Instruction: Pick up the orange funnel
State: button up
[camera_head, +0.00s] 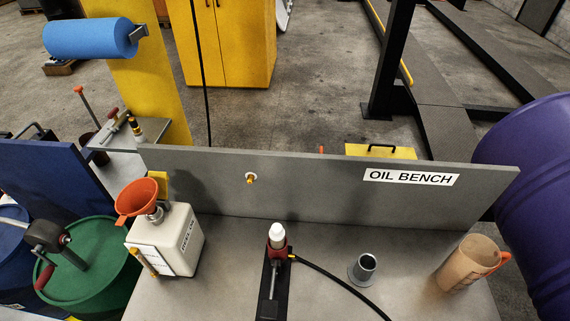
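The orange funnel (138,196) is at the left end of the grey oil bench, its wide mouth tilted up. It sits at the top of a cream-coloured can (180,243) with a label and a yellow valve on its side. A grey metal neck (156,213) shows just beside and below the funnel; how far the funnel's stem goes into it is hidden. My gripper is not in view.
A black device with a red part and white cap (277,236) stands mid-bench with a black hose. A metal cup (363,268) and a brown jug (467,262) are to the right. A green drum (95,265) stands left; an upright back panel (330,183) runs behind.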

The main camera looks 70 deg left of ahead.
aim_at(139, 197)
jog(key=u, duration=3.6)
jog(key=k, duration=0.3)
jog(key=k+z, duration=0.1)
jog(key=z, duration=0.3)
jog(key=k+z, duration=0.15)
jog(key=z, duration=0.2)
jog(key=k+l+z, duration=0.1)
jog(key=z, duration=0.3)
jog(key=j+z, duration=0.2)
jog(key=z, duration=0.25)
jog(key=j+z, duration=0.25)
jog(key=z, duration=0.2)
jog(key=j+z, duration=0.2)
jog(key=z, duration=0.25)
jog(key=k+j+z, duration=0.15)
jog(key=z, duration=0.3)
jog(key=k+j, duration=0.25)
jog(key=j, duration=0.2)
jog(key=k+j, duration=0.55)
jog(key=j, duration=0.3)
jog(key=k+j, duration=0.25)
jog(key=j, duration=0.2)
jog(key=k+j, duration=0.25)
jog(key=j, duration=0.15)
jog(key=k+j, duration=0.3)
jog(key=j, duration=0.15)
